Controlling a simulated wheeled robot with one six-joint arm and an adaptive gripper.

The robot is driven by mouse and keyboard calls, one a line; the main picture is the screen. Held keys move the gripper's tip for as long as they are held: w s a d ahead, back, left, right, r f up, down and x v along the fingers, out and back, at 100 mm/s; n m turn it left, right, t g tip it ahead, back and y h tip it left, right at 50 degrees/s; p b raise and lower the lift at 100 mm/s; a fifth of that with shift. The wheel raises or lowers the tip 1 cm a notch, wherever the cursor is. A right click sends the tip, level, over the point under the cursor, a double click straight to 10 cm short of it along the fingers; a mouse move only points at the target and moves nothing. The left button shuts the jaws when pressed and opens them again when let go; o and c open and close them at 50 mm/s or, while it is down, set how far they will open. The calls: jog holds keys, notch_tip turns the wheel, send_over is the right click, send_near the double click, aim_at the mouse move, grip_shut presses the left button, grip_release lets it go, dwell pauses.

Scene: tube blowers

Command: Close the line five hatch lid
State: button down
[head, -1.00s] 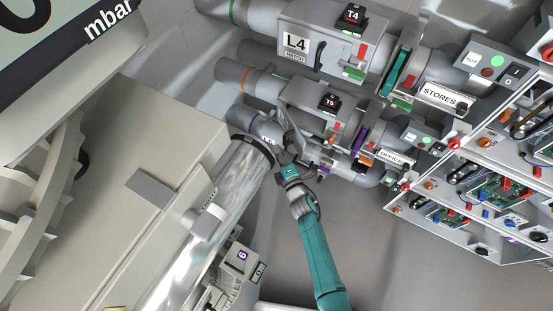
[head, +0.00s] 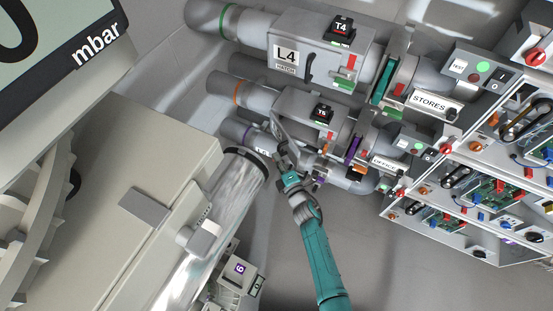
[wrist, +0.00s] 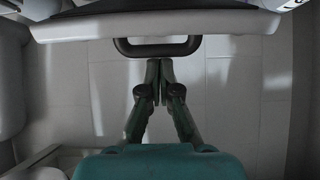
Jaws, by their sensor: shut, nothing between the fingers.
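The line five housing (head: 290,98), with the T5 box (head: 323,113) on top, sits on the middle pipe with the orange ring. Its hatch lid (head: 289,138) shows as a thin grey panel, tilted out from the housing's near side, so it stands open. In the wrist view the lid (wrist: 155,25) spans the top as a pale panel, with a dark loop handle (wrist: 157,51) on its lower edge. My gripper (wrist: 160,64) is shut and empty, with its fingertips just below the handle; I cannot tell whether they touch. In the head view my gripper (head: 282,155) is beside the lid.
The L4 housing (head: 310,45) lies behind, its hatch shut. A lower pipe with a purple ring (head: 247,133) runs close under the lid. Electronics racks (head: 480,185) fill the right. Floor is clear right of my arm.

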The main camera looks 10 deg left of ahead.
aim_at(289, 157)
jog(key=shift+w+d+n+g+y, duration=0.3)
jog(key=shift+d+n+g+y, duration=0.2)
jog(key=shift+d+y, duration=0.15)
jog(key=shift+w+d+n+g+y, duration=0.25)
jog(key=shift+d+n+g+y, duration=0.3)
jog(key=shift+d, duration=0.15)
jog(key=shift+w+d+n+g+y, duration=0.3)
jog(key=shift+d+n+g+y, duration=0.15)
jog(key=shift+d+y, duration=0.2)
jog(key=w+d+n+g+y, duration=0.1)
jog(key=w+d, duration=0.3)
jog(key=d, duration=0.1)
jog(key=shift+g, duration=0.3)
